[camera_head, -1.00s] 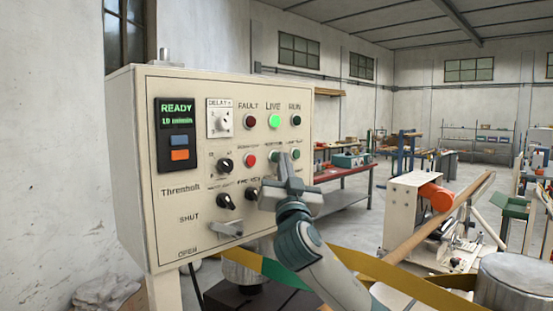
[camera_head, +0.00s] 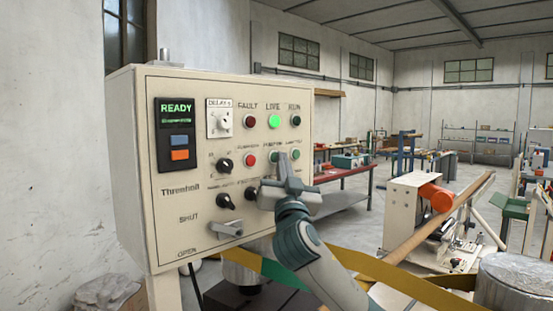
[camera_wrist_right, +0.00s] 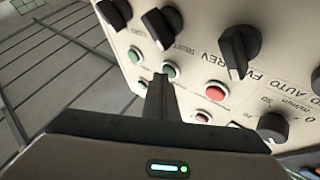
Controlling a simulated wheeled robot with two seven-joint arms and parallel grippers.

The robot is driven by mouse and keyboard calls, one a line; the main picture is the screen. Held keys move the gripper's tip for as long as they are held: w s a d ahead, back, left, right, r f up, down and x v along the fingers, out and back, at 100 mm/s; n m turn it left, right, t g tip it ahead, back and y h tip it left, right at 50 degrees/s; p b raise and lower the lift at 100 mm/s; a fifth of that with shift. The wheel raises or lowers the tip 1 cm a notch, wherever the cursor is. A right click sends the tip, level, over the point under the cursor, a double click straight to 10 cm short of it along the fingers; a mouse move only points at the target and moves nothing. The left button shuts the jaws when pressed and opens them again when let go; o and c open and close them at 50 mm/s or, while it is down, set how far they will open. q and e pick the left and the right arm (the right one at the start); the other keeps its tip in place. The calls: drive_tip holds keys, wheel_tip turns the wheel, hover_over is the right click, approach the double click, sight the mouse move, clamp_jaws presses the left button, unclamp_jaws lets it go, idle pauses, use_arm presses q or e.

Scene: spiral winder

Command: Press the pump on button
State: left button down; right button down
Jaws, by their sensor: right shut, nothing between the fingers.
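The cream control panel (camera_head: 165,225) faces me, with a row of a red button (camera_head: 249,159) and two green buttons, a middle one (camera_head: 273,155) and a right one (camera_head: 295,155). Their labels are too blurred to read, so I cannot tell which is the pump on button. My right gripper (camera_head: 285,158) is shut and empty, its fingertips in front of the panel beside the middle green button. In the right wrist view the shut fingers (camera_wrist_right: 160,80) reach close to that green button (camera_wrist_right: 170,69); contact cannot be told. My left gripper is not in view.
Black knobs (camera_head: 224,165) and a grey lever (camera_head: 225,228) stick out of the panel. Lamps sit above the buttons, with the LIVE lamp (camera_head: 274,121) lit green. A winding machine (camera_head: 412,205) with a cardboard tube stands to the right.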

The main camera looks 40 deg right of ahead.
drive_tip(key=shift+s, duration=0.65)
drive_tip(key=s, duration=0.3)
drive_tip(key=s+b, duration=0.1)
drive_tip(key=s, duration=0.1)
drive_tip(key=shift+d, duration=0.25)
drive_tip(key=shift+f, duration=0.1)
idle(1.0)
